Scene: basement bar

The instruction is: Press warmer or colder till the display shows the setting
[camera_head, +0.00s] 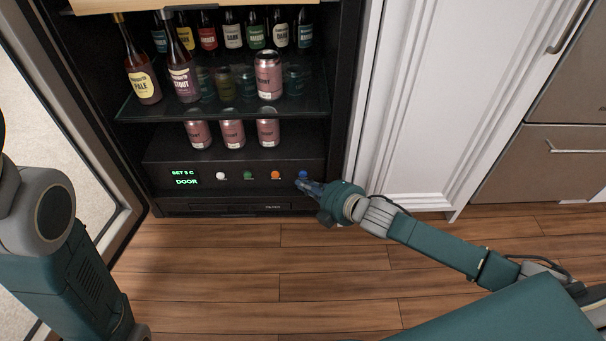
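The display (185,177) on the cooler's lower panel glows green and appears to read "SET 9 C" above "DOOR"; the digit is small. To its right are a white button (221,176), a green button (248,175), an orange button (275,175) and a blue button (303,175). Their labels are too small to read. My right gripper (306,186) is at the blue button, its tips just below and in front of it. I cannot tell whether they touch, or whether the fingers are closed. My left arm comes in at the left; its gripper is out of view.
The open glass door (62,120) stands at the left. Bottles and cans stand on the glass shelf (215,108), with several pink cans (232,134) below. A white cabinet (430,100) and drawers (545,150) are at the right. The wooden floor (250,270) is clear in front.

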